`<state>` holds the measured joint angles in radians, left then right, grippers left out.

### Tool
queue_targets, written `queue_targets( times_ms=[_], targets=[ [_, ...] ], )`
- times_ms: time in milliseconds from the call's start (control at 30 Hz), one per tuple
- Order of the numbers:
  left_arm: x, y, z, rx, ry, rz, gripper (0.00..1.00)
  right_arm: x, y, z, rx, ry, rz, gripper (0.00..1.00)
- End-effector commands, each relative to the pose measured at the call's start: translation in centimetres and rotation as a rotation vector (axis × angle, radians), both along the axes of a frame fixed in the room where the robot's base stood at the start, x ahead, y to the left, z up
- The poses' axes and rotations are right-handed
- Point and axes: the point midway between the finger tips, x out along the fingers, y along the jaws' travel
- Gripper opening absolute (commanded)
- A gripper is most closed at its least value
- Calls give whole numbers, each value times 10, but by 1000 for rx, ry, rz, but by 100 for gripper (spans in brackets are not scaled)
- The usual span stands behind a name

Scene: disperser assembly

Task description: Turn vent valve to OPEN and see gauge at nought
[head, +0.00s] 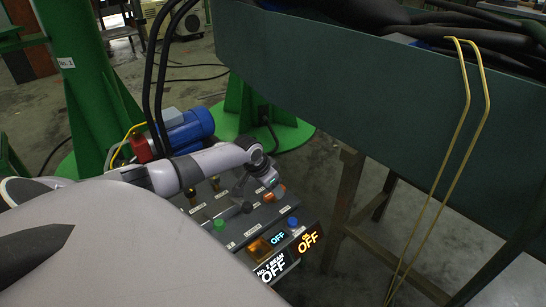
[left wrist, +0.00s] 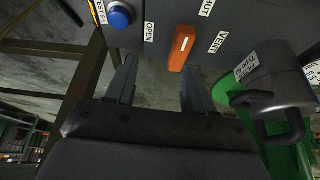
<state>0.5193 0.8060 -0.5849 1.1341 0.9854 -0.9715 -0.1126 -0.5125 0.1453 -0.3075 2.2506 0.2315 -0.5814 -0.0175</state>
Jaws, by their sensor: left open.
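The vent valve's orange handle (left wrist: 182,48) sits on the grey control panel in the left wrist view, between the OPEN label (left wrist: 149,32) and the VENT label (left wrist: 217,42). A SHUT label is partly cut off at the top. In the head view the orange handle (head: 275,193) is small, close to my left gripper (head: 268,178). In the left wrist view my left gripper (left wrist: 160,82) is open and empty, its fingertips just short of the handle. I cannot make out a gauge dial or its reading. My right gripper is not in view.
The panel (head: 240,222) bears a green button (head: 220,225), a blue button (head: 292,221) and lit displays reading OFF (head: 308,240).

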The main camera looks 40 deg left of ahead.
Motion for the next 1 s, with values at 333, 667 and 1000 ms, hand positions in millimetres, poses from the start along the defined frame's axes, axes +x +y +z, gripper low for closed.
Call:
queue_targets(
  times_ms=[333,667,1000],
  targets=[
    [11,29,-5,-7,16,54,53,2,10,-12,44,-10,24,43],
    [28,27,-48,-7,15,53,53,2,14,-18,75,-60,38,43],
    [35,27,-60,-5,15,52,53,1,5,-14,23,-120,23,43]
  ],
)
